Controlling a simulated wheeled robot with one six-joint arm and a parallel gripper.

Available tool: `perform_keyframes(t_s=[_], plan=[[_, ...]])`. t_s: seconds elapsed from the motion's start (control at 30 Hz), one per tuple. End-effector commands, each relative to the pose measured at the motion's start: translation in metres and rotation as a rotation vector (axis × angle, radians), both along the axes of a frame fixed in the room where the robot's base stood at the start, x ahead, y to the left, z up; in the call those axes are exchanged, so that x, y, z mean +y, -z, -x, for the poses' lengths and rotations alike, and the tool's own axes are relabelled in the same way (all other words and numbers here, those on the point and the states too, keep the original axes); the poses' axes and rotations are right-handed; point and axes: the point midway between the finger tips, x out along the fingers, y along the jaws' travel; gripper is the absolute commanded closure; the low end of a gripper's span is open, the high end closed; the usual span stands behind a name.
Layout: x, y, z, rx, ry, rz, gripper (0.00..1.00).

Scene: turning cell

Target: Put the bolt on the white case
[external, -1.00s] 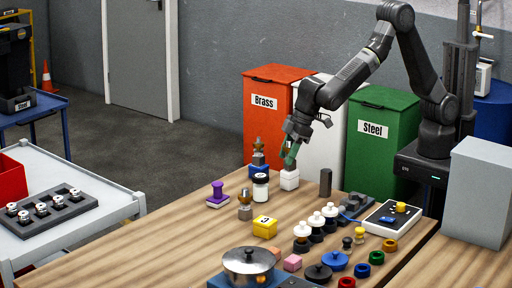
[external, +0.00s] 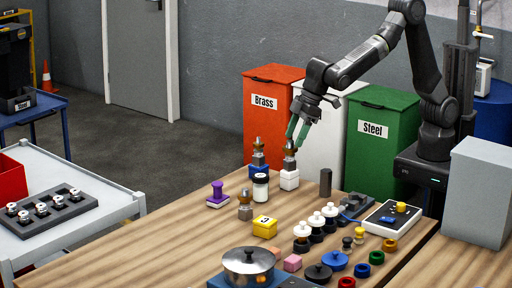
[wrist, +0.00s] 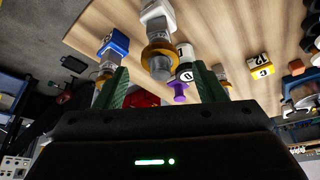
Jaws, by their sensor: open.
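The white case (external: 289,181) stands near the far edge of the wooden table. A bolt (external: 289,157) with a brass-coloured collar and a grey shank stands upright on it. In the wrist view, the bolt (wrist: 159,62) lies between and beyond the green fingers, with the white case (wrist: 157,10) behind it. My gripper (external: 296,138) is open just above the bolt's top, apart from it as far as I can tell. Its spread, empty fingers also show in the wrist view (wrist: 161,72).
A blue case (external: 258,171) with a similar bolt (external: 258,147) stands close to the left. A white jar (external: 260,187), another bolt-like part (external: 245,205), a purple piece (external: 217,193) and a yellow block (external: 265,226) stand nearby. A dark cylinder (external: 325,183) is to the right.

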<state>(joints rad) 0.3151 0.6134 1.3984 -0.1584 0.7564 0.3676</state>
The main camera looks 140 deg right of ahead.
Motion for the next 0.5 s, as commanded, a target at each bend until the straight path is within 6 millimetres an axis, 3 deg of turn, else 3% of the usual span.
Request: perform_keyframes(t_s=[0.2, 0.5], plan=[[0.009, -0.035, 0.011, -0.003, 0.0, 0.001, 0.36], [0.013, -0.051, 0.017, 0.001, 0.001, -0.001, 0.36]])
